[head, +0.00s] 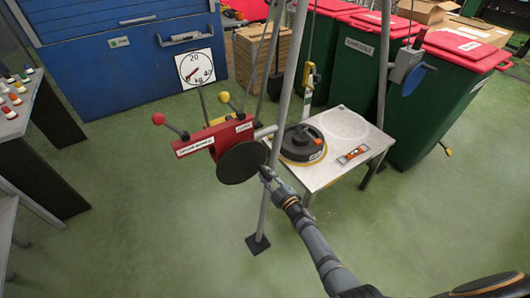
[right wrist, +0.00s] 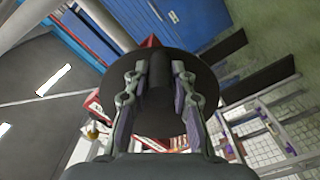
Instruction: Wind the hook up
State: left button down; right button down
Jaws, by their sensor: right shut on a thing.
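A red winch (head: 212,137) with a label plate stands at the middle of the head view, with a red-knobbed lever and a yellow-knobbed lever on top. A dark round disc (head: 242,163) sits on its near side; it also fills the middle of the right wrist view (right wrist: 205,92). My right gripper (head: 265,173) is at the disc's right edge, its fingers shut on a dark handle (right wrist: 158,75) in front of the disc. A yellow hook block (head: 309,76) hangs on a line above the small table. My left gripper is not in view.
A white dial (head: 195,69) stands behind the winch. A grey table (head: 322,177) at right holds a black round load (head: 301,143) and an orange-grey device (head: 352,155). Grey frame legs stand around it. Green bins (head: 437,105) stand behind; green floor is open at front left.

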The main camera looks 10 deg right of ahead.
jog(key=shift+s+f, duration=0.2)
jog(key=shift+f, duration=0.2)
jog(key=shift+s+a+f+m, duration=0.2)
jog(key=shift+a+f+m, duration=0.3)
jog(key=shift+m, duration=0.4)
jog(key=shift+s+a+f+m, duration=0.15)
jog(key=shift+a+f+m, duration=0.3)
jog(key=shift+m, duration=0.45)
jog(key=shift+r, duration=0.1)
jog(key=shift+s+a+f+m, duration=0.2)
jog(key=shift+a+m, duration=0.2)
jog(key=shift+m, duration=0.2)
jog(key=shift+s+a+f+m, duration=0.1)
jog(key=shift+a+f+m, duration=0.05)
jog(key=shift+a+m, duration=0.4)
jog(key=shift+s+a+f+m, duration=0.1)
jog(key=shift+a+f+m, duration=0.15)
jog(key=shift+m, duration=0.4)
jog(key=shift+s+a+r+m+p, duration=0.1)
jog(key=shift+a+m+p, duration=0.3)
jog(key=shift+m+p, duration=0.1)
jog(key=shift+s+a+m, duration=0.2)
jog(key=shift+a+m, duration=0.3)
jog(key=shift+m, duration=0.15)
jog(key=shift+s+a+m, duration=0.15)
jog(key=shift+a+m, duration=0.3)
jog(key=shift+m, duration=0.2)
